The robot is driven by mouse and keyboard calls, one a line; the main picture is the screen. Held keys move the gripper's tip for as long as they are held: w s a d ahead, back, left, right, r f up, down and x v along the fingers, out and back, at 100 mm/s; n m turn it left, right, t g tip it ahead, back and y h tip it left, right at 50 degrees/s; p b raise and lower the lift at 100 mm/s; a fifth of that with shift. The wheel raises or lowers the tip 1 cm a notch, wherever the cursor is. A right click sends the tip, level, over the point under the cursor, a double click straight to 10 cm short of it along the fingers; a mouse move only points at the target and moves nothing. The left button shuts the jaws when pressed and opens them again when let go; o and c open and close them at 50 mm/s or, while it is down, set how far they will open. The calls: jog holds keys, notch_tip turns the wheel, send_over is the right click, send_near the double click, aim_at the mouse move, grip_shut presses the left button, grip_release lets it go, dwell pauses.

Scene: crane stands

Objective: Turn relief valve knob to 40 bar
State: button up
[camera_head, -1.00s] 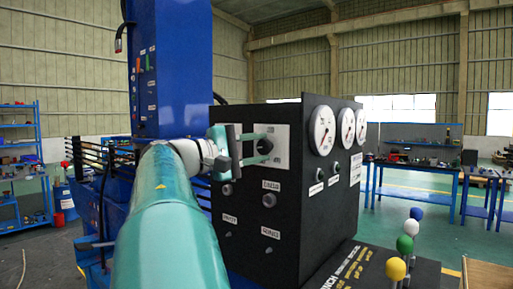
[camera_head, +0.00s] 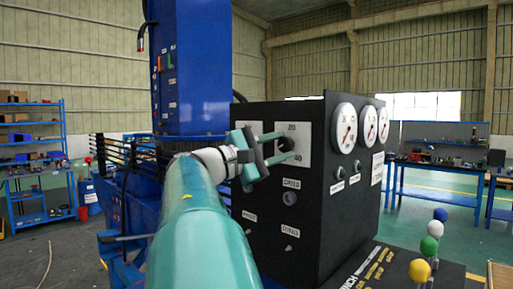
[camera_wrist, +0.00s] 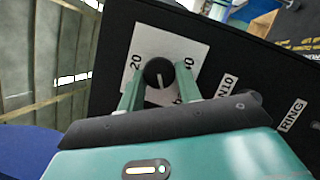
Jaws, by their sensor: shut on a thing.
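The relief valve knob (camera_wrist: 158,73) is a small round black knob with a white pointer line, on a white dial plate (camera_wrist: 150,42) on the black panel. In the wrist view its line points toward the bottom of the picture, between the "20" at left and "40" at right and away from both. Another mark low on the plate is partly hidden. My gripper (camera_wrist: 160,72) has its two green fingers on either side of the knob, shut on it. In the head view the knob (camera_head: 286,144) shows between the fingertips, with "20" above and "40" lower right.
Three round gauges (camera_head: 344,128) are on the panel's right face. Labelled small knobs (camera_head: 289,198) sit below the dial plate. Levers with coloured balls (camera_head: 419,270) stand at the lower right. A blue column (camera_head: 190,70) rises behind my arm.

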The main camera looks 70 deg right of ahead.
jog(key=o, duration=0.9)
jog(key=shift+o, duration=0.2)
jog(key=shift+w, duration=0.1)
jog(key=v, duration=1.3)
jog(key=shift+w+a, duration=0.2)
jog(key=shift+a, duration=0.1)
jog(key=shift+f, duration=0.1)
